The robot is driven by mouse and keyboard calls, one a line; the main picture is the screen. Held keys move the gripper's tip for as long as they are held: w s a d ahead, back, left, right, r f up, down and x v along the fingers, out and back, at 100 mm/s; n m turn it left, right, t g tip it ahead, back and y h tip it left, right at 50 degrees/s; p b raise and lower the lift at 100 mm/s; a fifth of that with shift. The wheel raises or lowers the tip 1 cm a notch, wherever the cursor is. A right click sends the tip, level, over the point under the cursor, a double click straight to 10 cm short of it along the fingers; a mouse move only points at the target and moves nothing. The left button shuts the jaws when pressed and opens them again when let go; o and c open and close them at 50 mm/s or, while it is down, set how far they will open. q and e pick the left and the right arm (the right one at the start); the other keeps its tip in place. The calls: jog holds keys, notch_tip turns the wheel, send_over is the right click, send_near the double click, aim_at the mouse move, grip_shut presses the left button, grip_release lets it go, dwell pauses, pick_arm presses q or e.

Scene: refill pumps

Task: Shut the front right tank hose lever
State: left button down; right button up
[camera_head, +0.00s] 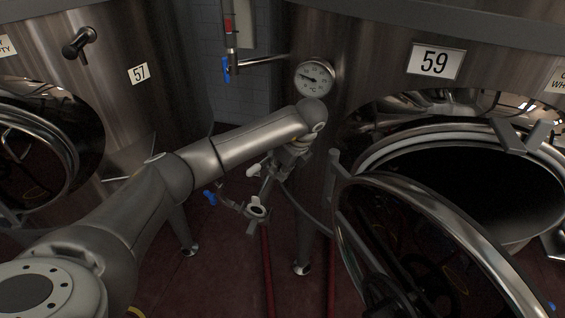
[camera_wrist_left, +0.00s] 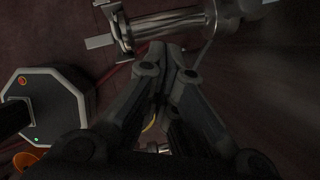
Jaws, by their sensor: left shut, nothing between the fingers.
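Tank 59 (camera_head: 330,140) stands at the right, with steel pipework low beside its leg. A white lever (camera_head: 253,170) and a blue lever (camera_head: 210,198) sit on that pipework, and a white-ringed fitting (camera_head: 258,211) is just below. My left arm reaches across to the pipework; its gripper is small and partly hidden in the head view. In the left wrist view my left gripper (camera_wrist_left: 172,50) is shut and empty, its fingertips close to a steel pipe (camera_wrist_left: 168,22). A pale flat lever-like piece (camera_wrist_left: 100,41) shows left of them. Contact is unclear. My right gripper is out of view.
An open round hatch door (camera_head: 415,235) stands out from tank 59 at the right. Tank 57 (camera_head: 125,110) is at the left. Red hoses (camera_head: 267,265) run along the dark red floor. A dark box with a green light (camera_wrist_left: 45,105) stands left in the wrist view.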

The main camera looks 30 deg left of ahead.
aim_at(260, 165)
pick_arm(q)
jog(key=a+f, duration=0.2)
jog(key=w+a+f+p, duration=0.1)
jog(key=a+f, duration=0.1)
jog(key=shift+a+f, duration=0.25)
jog(key=shift+a+p, duration=0.3)
jog(key=shift+a, duration=0.25)
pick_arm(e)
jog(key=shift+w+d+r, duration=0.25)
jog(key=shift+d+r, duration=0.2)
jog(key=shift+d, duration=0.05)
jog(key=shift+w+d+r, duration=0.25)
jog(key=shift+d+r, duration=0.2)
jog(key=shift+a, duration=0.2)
pick_arm(q)
jog(key=shift+s+a+m, duration=0.1)
jog(key=shift+a+m, duration=0.2)
jog(key=shift+m, duration=0.1)
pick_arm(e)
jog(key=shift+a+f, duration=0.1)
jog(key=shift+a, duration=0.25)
